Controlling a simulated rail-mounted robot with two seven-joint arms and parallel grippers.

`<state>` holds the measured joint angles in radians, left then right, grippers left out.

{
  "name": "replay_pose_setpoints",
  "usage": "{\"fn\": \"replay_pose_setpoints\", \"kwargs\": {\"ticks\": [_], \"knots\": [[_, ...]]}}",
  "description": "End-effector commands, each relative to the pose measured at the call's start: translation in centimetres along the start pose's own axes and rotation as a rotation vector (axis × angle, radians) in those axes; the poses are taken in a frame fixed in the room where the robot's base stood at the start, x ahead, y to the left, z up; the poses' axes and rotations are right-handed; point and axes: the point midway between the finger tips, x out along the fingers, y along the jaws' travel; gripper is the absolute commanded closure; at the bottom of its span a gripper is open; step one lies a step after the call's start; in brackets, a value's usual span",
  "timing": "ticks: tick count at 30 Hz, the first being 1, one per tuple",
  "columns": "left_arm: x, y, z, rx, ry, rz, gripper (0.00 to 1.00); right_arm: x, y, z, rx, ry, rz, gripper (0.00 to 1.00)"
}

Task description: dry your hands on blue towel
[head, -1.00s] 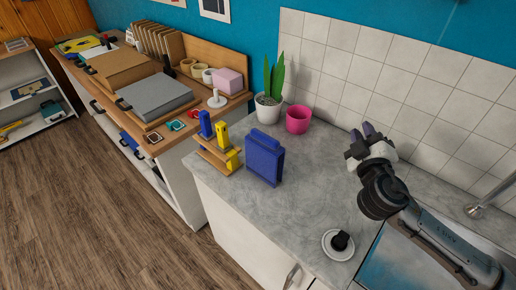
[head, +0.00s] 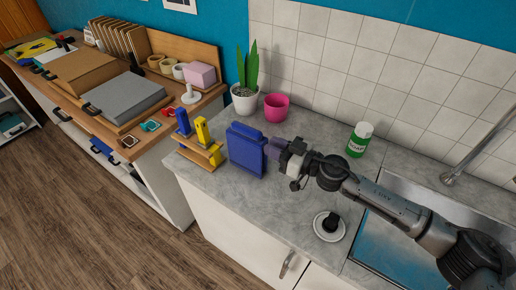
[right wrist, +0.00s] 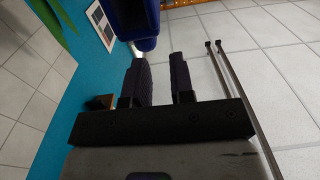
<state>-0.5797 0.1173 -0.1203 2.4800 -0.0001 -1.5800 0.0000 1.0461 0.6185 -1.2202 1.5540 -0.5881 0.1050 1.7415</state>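The blue towel (head: 246,150) appears as an upright blue slab with a raised bar on top, standing on the grey counter. Its blue edge also shows at the top of the right wrist view (right wrist: 138,18). My right gripper (head: 273,146) is at the towel's right side, fingers pointing toward it. In the right wrist view my right gripper (right wrist: 159,62) has its two dark fingers apart with nothing between them. The blue edge lies beyond the fingertips, mostly ahead of the left finger. I cannot tell whether they touch. My left gripper is not in view.
A yellow and blue item rack (head: 199,143) stands left of the towel. A pink pot (head: 276,107) and a potted plant (head: 244,100) stand behind. A green-white soap bottle (head: 359,139), a white dish with a black object (head: 329,226) and the sink (head: 385,255) are to the right.

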Motion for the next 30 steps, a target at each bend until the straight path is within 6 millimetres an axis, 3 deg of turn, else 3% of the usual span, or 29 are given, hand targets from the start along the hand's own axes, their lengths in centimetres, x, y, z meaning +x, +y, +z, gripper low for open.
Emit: {"fn": "replay_pose_setpoints", "kwargs": {"ticks": [10,11,18,30], "knots": [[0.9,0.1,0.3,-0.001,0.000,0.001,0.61,0.0,-0.1,6.8,0.005,-0.001,0.002,0.78],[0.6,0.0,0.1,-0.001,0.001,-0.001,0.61,0.9,-0.1,6.1,0.000,0.003,0.000,0.78],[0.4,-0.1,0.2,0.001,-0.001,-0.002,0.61,4.7,0.0,6.1,0.000,0.001,0.001,0.78],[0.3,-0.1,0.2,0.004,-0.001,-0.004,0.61,7.4,0.1,6.1,-0.002,0.000,0.002,0.78]]}}
